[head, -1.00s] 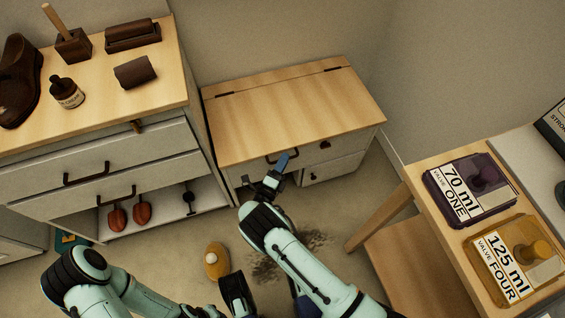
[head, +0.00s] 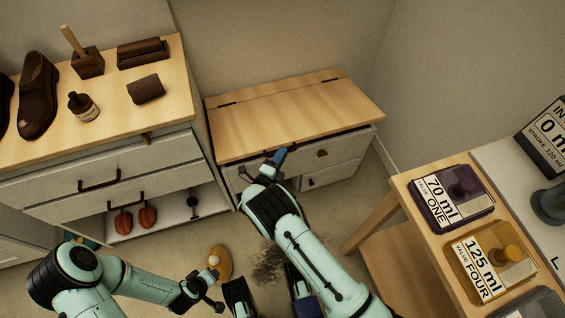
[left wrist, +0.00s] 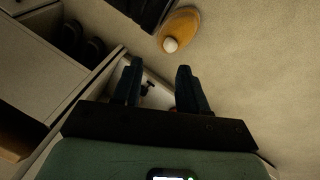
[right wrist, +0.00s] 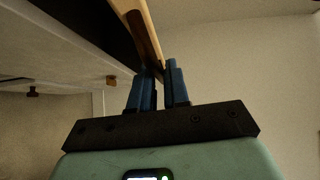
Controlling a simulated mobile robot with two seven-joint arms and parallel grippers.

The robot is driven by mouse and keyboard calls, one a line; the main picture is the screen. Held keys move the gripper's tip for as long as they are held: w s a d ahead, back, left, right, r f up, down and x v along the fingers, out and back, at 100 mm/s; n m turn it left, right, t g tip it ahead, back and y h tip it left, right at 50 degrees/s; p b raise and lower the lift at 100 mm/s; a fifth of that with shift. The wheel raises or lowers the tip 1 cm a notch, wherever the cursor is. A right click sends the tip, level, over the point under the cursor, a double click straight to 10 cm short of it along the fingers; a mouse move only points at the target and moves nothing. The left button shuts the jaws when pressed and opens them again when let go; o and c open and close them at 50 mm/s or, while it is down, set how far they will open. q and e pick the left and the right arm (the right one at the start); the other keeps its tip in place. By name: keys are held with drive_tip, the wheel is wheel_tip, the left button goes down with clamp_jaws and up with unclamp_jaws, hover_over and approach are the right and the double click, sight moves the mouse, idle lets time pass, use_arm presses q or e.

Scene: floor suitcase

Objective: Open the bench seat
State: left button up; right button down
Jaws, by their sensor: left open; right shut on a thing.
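The bench seat is a white cabinet (head: 340,153) with a hinged light-wood lid (head: 290,108). The lid's front edge stands slightly raised, with a dark gap below it; the right wrist view shows the lid edge (right wrist: 152,18) apart from the white front (right wrist: 60,50). My right gripper (head: 277,158) is at the middle of that edge, shut on the dark brown lid pull (right wrist: 145,42), which its fingers partly hide. My left gripper (head: 215,296) is open and empty, low over the floor; its spread fingers show in the left wrist view (left wrist: 160,85).
A drawer chest (head: 130,165) with shoes and brushes on top stands close on the left. A desk (head: 415,220) with labelled valve boxes is on the right, a wooden stool (head: 400,260) beneath.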

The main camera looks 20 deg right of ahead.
use_arm(q)
drive_tip(key=shift+g+h, duration=0.4)
drive_tip(key=shift+g, duration=0.3)
drive_tip(key=s+r, duration=0.1)
drive_tip(key=s+d+r+p, duration=0.1)
drive_tip(key=s, duration=0.1)
drive_tip(key=s+d+p, duration=0.1)
drive_tip(key=shift+s+d+r, duration=0.15)
drive_tip(key=shift+s+r, duration=0.1)
drive_tip(key=shift+r, duration=0.15)
use_arm(e)
drive_tip(key=w+r, duration=0.5)
drive_tip(key=r, duration=0.7)
drive_tip(key=shift+w+r+n+g, duration=0.2)
drive_tip(key=shift+r+n+g, duration=0.1)
drive_tip(key=shift+n+g, duration=0.1)
drive_tip(key=c, duration=1.2)
unclamp_jaws()
use_arm(q)
drive_tip(key=shift+s+d+r+m+g+p, duration=0.2)
drive_tip(key=shift+s+d+r+p, duration=0.15)
drive_tip(key=shift+s+r+p, duration=0.3)
drive_tip(key=shift+s+d+r+m+g+p, duration=0.1)
drive_tip(key=shift+s+d+r+g+p, duration=0.1)
drive_tip(key=shift+s+d+r+p, duration=0.4)
use_arm(e)
drive_tip(key=shift+r+b+v, duration=0.2)
drive_tip(key=shift+b+v, duration=0.1)
drive_tip(key=shift+v, duration=6.4)
